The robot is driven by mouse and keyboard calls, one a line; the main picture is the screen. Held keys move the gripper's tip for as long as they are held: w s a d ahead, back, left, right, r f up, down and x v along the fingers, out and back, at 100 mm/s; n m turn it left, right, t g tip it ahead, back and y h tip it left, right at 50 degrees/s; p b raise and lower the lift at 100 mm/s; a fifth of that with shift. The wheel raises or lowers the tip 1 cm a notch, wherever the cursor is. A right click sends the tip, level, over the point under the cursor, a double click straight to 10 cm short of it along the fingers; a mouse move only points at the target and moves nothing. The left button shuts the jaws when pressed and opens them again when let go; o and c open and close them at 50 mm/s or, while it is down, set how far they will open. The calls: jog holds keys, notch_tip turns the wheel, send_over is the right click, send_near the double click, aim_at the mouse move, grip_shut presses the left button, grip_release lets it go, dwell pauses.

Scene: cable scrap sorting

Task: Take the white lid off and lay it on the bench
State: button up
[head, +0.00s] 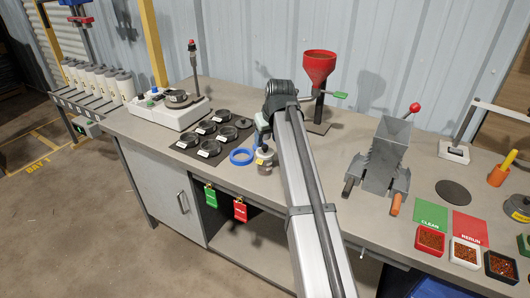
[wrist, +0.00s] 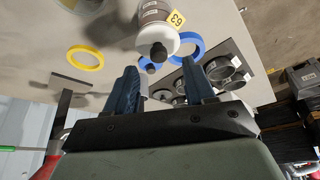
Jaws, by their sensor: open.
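The white lid (wrist: 155,39), with a dark knob (wrist: 158,52) on top, sits on a grey-brown jar (wrist: 152,10) in the wrist view. The jar carries a yellow tag marked 63. In the head view the jar (head: 265,166) stands on the bench (head: 235,183), beside a blue ring. My gripper (wrist: 160,68) is open and empty. Its two blue fingers lie on either side of the knob in the wrist picture; I see no contact with the knob. In the head view my gripper (head: 264,133) is above the jar, partly hidden by my arm.
The blue ring (head: 242,156) lies close left of the jar. A dark mat (head: 185,154) with several black rings lies farther left. A red funnel (head: 319,66) stands behind. Bare bench shows in front of the mat.

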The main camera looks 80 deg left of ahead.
aim_at(265, 146)
jog(key=x, duration=0.4)
jog(key=shift+w, duration=0.1)
jog(key=shift+c, duration=0.4)
grip_shut()
